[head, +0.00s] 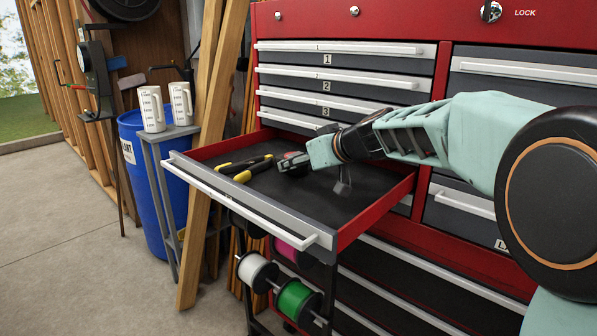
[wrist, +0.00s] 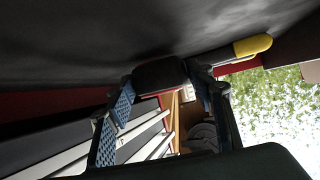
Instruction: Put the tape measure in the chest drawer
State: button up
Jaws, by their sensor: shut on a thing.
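The chest drawer (head: 350,205) is pulled open, with a dark floor and red side walls. My gripper (head: 302,162) reaches into it, low over the floor near its middle. The gripper is shut on a small dark thing with some red, which looks like the tape measure (head: 288,158). In the wrist view the tape measure (wrist: 160,74) is between the two blue-padded fingers (wrist: 160,100), close against the dark drawer floor. I cannot tell whether it touches the floor. My gripper partly hides it in the head view.
Pliers with yellow and black handles (head: 245,167) lie in the drawer, just left of the gripper; a yellow handle tip (wrist: 253,46) shows in the wrist view. Closed drawers (head: 340,78) stand behind. Wooden planks (head: 212,130) lean at the left, and wire spools (head: 297,300) hang below.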

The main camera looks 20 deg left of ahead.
jog(key=shift+s+f, duration=0.2)
jog(key=shift+f, duration=0.25)
jog(key=shift+d, duration=0.1)
jog(key=shift+f+b, duration=0.15)
jog(key=shift+b, duration=0.15)
jog(key=o, duration=1.4)
jog(key=shift+r+p, duration=0.25)
jog(key=shift+p, duration=0.15)
jog(key=v, duration=1.2)
jog(key=shift+f, duration=0.2)
